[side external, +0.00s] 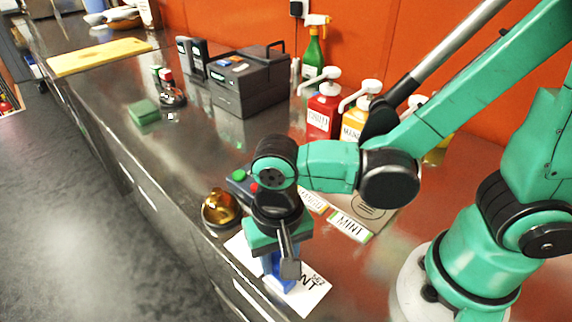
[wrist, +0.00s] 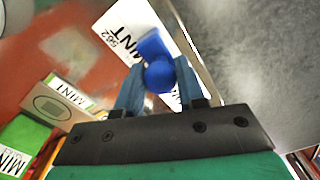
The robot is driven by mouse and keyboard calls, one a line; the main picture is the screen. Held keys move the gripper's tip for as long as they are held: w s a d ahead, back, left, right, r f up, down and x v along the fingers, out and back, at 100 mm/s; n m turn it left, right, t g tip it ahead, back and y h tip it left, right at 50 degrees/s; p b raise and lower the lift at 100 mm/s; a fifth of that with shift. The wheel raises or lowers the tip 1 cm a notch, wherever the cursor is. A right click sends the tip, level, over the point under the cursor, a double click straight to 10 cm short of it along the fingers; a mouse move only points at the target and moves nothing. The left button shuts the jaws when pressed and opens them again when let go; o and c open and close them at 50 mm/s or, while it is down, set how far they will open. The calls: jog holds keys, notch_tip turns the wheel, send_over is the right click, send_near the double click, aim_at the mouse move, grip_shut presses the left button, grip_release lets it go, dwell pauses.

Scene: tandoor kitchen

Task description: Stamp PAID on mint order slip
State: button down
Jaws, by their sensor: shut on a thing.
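The white mint order slip (side external: 313,296) lies on the counter near its front edge. It also shows at the top of the wrist view (wrist: 122,22), printed MINT with a number, 562. My gripper (side external: 277,262) points down over the slip. In the wrist view my gripper (wrist: 158,70) is shut on a blue stamp (wrist: 157,78) with a round knob handle. The stamp (side external: 279,284) is low over the slip, partly hidden by the jaws in the side view. I cannot tell whether its face touches the paper. No PAID mark shows on the visible part.
A brass bell (side external: 220,212) and a box with coloured buttons (side external: 240,184) stand close to my gripper. A MINT-labelled carton (side external: 368,212) lies behind. A dark printer (side external: 250,85), red sauce bottle (side external: 322,115) and green pad (side external: 143,112) stand farther off. The counter's front edge is close.

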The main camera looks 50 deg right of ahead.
dwell(0.3)
jog(key=shift+r, duration=3.5)
jog(key=shift+r, duration=0.1)
